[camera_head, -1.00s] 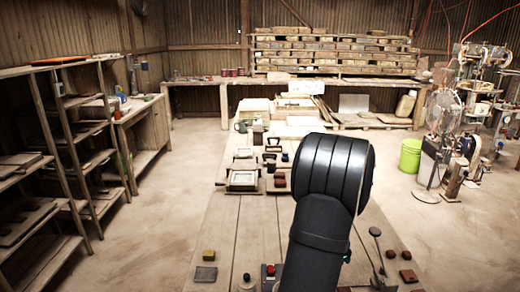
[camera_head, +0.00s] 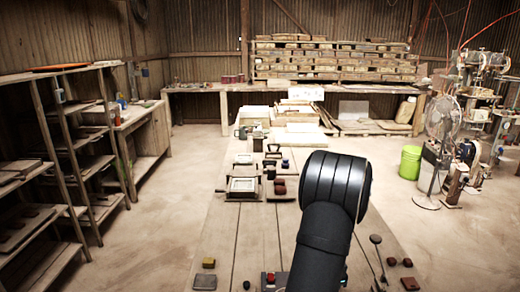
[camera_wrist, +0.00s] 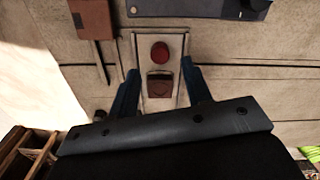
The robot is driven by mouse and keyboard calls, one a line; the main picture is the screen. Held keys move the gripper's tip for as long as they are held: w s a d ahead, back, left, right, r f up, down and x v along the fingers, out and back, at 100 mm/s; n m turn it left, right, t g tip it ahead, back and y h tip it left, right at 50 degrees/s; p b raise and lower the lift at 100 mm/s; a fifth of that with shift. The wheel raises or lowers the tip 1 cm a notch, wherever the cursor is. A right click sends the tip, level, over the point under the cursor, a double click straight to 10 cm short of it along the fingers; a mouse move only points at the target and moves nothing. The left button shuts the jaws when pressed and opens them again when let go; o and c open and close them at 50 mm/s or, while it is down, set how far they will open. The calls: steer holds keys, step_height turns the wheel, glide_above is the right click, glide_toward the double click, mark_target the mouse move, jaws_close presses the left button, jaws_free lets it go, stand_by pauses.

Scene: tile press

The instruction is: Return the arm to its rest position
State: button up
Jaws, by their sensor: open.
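My gripper (camera_wrist: 159,66) is open in the wrist view, its two blue fingers spread apart with nothing between the tips. Beyond them lie a round red piece (camera_wrist: 160,52) and a square brown piece (camera_wrist: 160,85) on a pale, narrow frame; I cannot tell the distance to them. In the head view my dark arm rises from the bottom over the right part of the long table (camera_head: 240,225), and my gripper is not visible there. A framed press-like tool (camera_head: 243,185) and dark red blocks (camera_head: 280,187) are on the table beyond.
Near the table's front are a yellow block (camera_head: 208,263), a grey tile (camera_head: 204,282), a red button (camera_head: 270,277) and a lever (camera_head: 376,240). Shelves (camera_head: 65,155) stand left. A green bucket (camera_head: 410,162) and a fan (camera_head: 443,120) stand right. The table's middle left is clear.

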steer(key=f, duration=0.2)
steer(key=d+f, duration=0.1)
steer(key=f, duration=0.1)
steer(key=shift+d, duration=0.1)
steer(key=d, duration=1)
steer(key=shift+r, duration=0.2)
step_height(320, 180, up, 18)
steer(key=d+n, duration=0.1)
steer(key=n, duration=0.4)
steer(key=shift+r, duration=0.2)
